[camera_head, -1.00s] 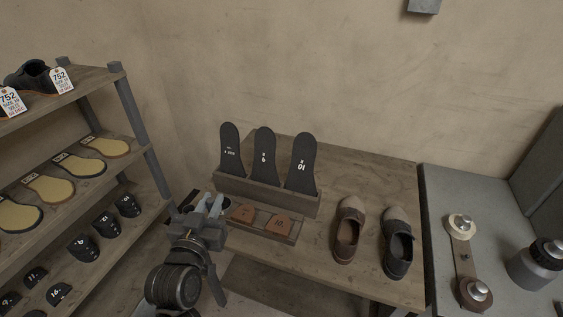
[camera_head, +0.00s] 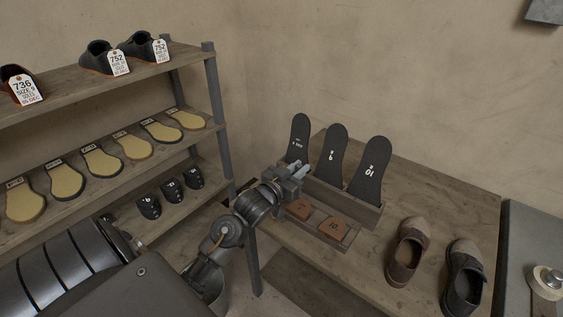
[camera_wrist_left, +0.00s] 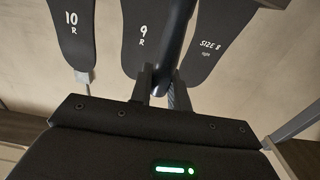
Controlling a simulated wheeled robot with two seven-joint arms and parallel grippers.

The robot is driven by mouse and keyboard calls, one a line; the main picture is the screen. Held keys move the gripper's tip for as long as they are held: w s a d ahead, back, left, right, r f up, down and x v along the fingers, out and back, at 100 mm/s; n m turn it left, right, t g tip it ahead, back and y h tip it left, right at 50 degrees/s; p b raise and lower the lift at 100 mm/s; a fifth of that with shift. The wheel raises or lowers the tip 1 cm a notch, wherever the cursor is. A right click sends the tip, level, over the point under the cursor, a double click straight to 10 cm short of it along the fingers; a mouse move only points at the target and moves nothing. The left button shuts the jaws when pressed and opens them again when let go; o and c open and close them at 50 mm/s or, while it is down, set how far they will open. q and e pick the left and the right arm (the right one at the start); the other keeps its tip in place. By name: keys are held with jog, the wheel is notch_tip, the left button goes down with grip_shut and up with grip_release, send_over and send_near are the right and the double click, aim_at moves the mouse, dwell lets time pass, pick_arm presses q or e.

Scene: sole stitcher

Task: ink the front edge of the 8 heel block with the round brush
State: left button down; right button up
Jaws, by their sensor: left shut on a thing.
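My left gripper (camera_head: 298,168) is over the left end of the heel block tray (camera_head: 349,243), in front of the insole patterns. It also shows in the left wrist view (camera_wrist_left: 165,88), shut on a dark, smooth rod-like thing (camera_wrist_left: 173,45). No 8 heel block shows; my gripper and wrist cover the tray's left end. My right gripper is not in view.
Dark insole patterns (camera_head: 371,170) stand upright in a wooden rack (camera_head: 345,203) behind the tray. A pair of shoes (camera_head: 407,252) sits on the table's right. A shelf (camera_head: 195,139) of soles and shoes stands left. A grey bench (camera_head: 516,250) adjoins the table.

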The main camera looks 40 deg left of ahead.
pick_arm(q)
jog(key=w+a+b, duration=0.1)
jog(key=w+a, duration=0.1)
jog(key=a, duration=0.7)
notch_tip(320, 180, down, 6)
jog(key=b, duration=0.7)
jog(key=shift+w+d+f, duration=0.15)
jog(key=shift+f, duration=0.1)
jog(key=shift+f, duration=0.25)
jog(key=shift+f, duration=0.3)
dwell(0.4)
dwell(0.6)
